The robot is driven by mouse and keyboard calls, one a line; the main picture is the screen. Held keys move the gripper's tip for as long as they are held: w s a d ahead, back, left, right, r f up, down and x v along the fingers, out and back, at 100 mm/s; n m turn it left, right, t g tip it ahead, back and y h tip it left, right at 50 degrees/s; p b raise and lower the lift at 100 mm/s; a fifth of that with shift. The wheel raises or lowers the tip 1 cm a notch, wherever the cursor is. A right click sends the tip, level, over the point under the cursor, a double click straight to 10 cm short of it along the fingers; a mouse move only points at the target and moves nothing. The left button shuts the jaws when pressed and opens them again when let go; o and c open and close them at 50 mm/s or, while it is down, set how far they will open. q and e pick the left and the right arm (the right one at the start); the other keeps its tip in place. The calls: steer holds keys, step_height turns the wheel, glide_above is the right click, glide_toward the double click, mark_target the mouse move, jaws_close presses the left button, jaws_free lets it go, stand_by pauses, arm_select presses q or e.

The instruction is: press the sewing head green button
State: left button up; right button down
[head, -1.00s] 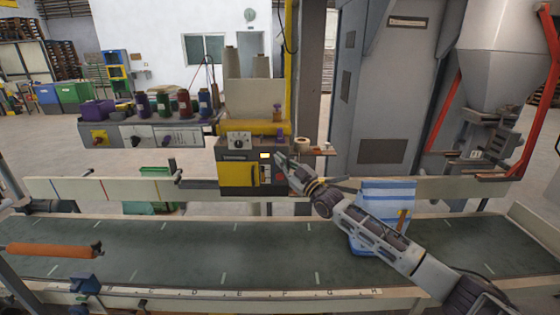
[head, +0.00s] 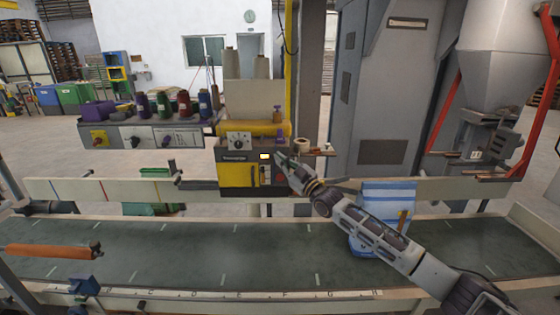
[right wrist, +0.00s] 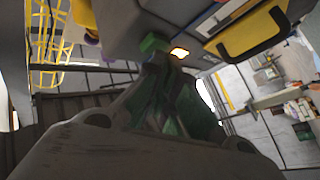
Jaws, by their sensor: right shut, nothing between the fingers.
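The sewing head (head: 237,172) is a grey and yellow box with a dial and a small lit yellow lamp (head: 265,156), behind the conveyor. My right gripper (head: 279,157) is shut and empty, with its tips at the right side of the sewing head's front, just right of the lamp. In the right wrist view a green button (right wrist: 153,42) stands out from the grey housing, just beyond the shut fingers (right wrist: 165,66). I cannot tell whether the fingertips touch it. In the head view the green button is hidden or too small to make out. My left gripper is out of view.
A conveyor belt (head: 190,255) runs across the front, with a pale guide rail (head: 110,190) behind it. A blue and white sack (head: 388,195) stands on the belt, behind my right forearm. A shelf with thread spools (head: 140,135) is left of the sewing head.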

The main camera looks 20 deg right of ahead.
steer(key=shift+w, duration=0.1)
steer(key=shift+w+d, duration=0.1)
steer(key=shift+w, duration=0.05)
stand_by(0.6)
stand_by(0.3)
steer(key=shift+s+a+p, duration=0.25)
steer(key=shift+s+p, duration=0.4)
steer(key=shift+s, duration=0.2)
